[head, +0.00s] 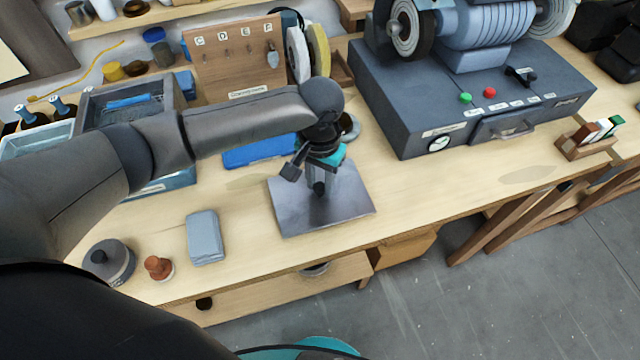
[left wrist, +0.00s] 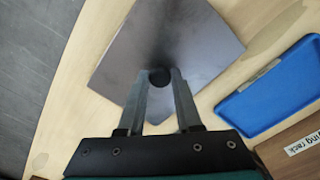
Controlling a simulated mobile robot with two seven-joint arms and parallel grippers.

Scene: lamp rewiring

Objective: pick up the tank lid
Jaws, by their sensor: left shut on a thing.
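The tank lid (head: 350,210) is a flat, square grey metal plate with a small dark round knob in its middle. It is at the middle of the bench in the head view and fills the upper middle of the left wrist view (left wrist: 205,40). My left gripper (head: 319,189) reaches down over the plate's middle. Its two fingers (left wrist: 159,80) are shut on the dark knob, which shows between the fingertips. The plate looks level; I cannot tell whether it rests on the bench or is just clear of it. My right gripper is not in view.
A blue tray (left wrist: 270,90) lies close behind the plate. A grey machine (head: 460,105) stands to the right. A grey block (head: 204,238), a round dark pot (head: 110,262) and a reddish-brown knobbed piece (head: 158,268) sit at left. The bench's front edge is near.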

